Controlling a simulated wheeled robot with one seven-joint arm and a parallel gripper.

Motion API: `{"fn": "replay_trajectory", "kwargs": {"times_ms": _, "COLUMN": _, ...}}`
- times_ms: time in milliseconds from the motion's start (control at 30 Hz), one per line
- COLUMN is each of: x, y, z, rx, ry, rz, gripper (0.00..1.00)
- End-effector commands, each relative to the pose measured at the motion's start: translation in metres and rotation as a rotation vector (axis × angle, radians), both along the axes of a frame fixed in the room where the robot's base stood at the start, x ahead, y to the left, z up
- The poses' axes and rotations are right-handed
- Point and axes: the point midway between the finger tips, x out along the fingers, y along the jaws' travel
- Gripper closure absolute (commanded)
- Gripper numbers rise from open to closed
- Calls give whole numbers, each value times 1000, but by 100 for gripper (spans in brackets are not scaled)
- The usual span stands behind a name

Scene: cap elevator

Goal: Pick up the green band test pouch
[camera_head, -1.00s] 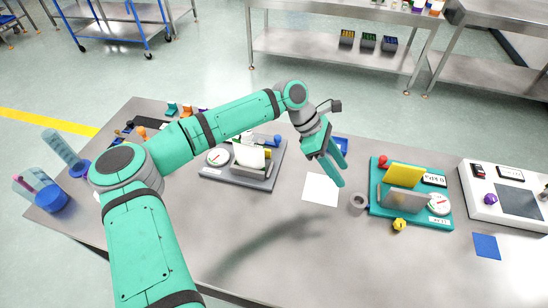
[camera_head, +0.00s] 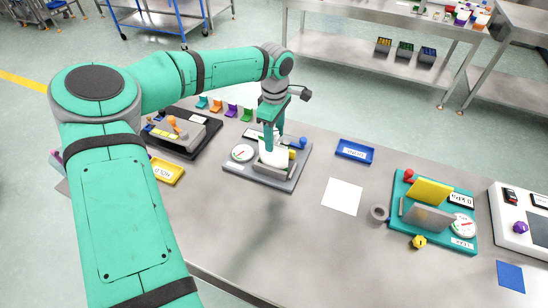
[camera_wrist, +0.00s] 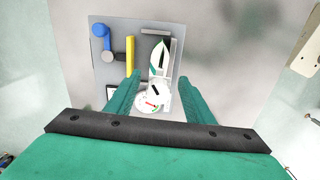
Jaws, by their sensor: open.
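A white pouch (camera_wrist: 160,56) with a thin green edge stands in a grey holder on a grey station plate (camera_wrist: 103,71). In the head view the pouch (camera_head: 273,155) shows as a pale shape, partly hidden by my fingers. My gripper (camera_wrist: 159,78) is open, with one finger on each side of the pouch's line in the wrist view. In the head view my gripper (camera_head: 274,143) points down over the station plate (camera_head: 285,184). I cannot tell whether the fingers touch the pouch.
The station also carries a round dial (camera_head: 241,153), a blue knob (camera_head: 303,142) and a yellow bar (camera_wrist: 130,55). A blue tray (camera_head: 354,152) and a white sheet (camera_head: 342,196) lie to the right. A teal station (camera_head: 409,232) is further right. The front table middle is clear.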

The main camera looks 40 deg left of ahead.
Motion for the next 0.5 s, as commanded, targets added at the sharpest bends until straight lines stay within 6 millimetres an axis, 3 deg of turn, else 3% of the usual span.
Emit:
{"fn": "replay_trajectory", "kwargs": {"times_ms": 267, "x": 0, "y": 1, "z": -21, "rx": -1, "ry": 0, "rz": 1, "gripper": 52}}
{"fn": "replay_trajectory", "kwargs": {"times_ms": 500, "x": 1, "y": 3, "z": -54, "rx": -2, "ry": 1, "rz": 0, "gripper": 52}}
